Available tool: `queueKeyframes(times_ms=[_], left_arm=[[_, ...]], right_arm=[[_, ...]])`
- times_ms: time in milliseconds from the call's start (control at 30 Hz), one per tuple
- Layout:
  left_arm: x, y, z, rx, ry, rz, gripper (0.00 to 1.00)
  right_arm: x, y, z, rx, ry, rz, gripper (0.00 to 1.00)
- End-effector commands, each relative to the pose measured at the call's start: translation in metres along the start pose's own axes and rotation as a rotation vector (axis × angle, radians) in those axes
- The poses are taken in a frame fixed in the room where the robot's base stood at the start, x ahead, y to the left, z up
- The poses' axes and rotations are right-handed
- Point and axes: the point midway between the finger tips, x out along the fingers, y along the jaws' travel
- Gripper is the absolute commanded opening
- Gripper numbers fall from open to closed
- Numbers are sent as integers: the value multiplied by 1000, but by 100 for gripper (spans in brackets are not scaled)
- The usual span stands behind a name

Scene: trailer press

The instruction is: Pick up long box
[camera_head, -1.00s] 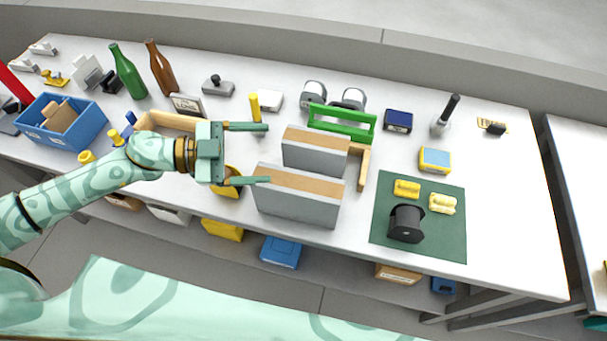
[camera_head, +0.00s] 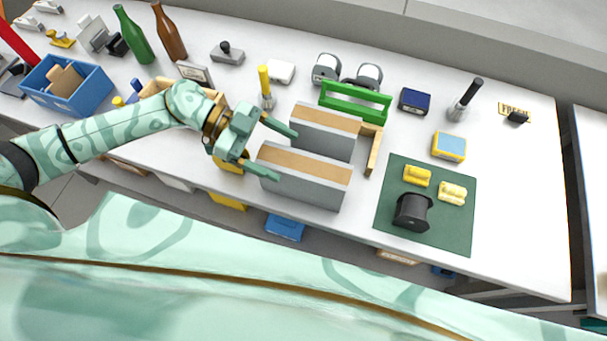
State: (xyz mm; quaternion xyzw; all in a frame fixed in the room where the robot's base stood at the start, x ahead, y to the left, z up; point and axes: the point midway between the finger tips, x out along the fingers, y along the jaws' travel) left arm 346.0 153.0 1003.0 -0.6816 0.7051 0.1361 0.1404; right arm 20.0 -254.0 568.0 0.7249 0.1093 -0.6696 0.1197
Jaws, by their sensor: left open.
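Two long grey boxes with tan tops stand side by side at the middle of the table. The front long box (camera_head: 308,188) is the longer one, near the table's front edge. The rear box (camera_head: 322,140) stands just behind it. My left gripper (camera_head: 284,155) is open at the left ends of these boxes. Its lower finger overlaps the front box's left end in the picture, and its upper finger points toward the rear box. I cannot tell whether either finger touches a box. My right gripper is not in view.
A wooden frame (camera_head: 374,152) and a green rack (camera_head: 355,102) stand close behind and right of the boxes. A yellow-handled tool (camera_head: 265,85) is behind the gripper. A green mat (camera_head: 428,229) with a black spool (camera_head: 412,211) lies to the right. A blue crate (camera_head: 66,92) is at left.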

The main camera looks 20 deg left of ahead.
Motion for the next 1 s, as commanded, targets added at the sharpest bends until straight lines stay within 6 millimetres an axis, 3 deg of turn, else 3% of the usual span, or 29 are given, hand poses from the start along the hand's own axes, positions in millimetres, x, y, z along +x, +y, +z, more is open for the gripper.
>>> queueKeyframes(times_ms=[233, 533, 567, 833, 1000], left_arm=[[40, -2, 2, 1, 3, 1, 80], [47, -2, 3, 1, 1, 0, 80], [47, -2, 3, 1, 1, 0, 74], [47, -2, 3, 1, 1, 0, 0], [46, -3, 0, 3, 5, -1, 0]], right_arm=[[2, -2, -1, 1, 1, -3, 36], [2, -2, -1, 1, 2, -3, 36], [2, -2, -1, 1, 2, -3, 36], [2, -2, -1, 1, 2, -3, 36], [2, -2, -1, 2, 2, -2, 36]])
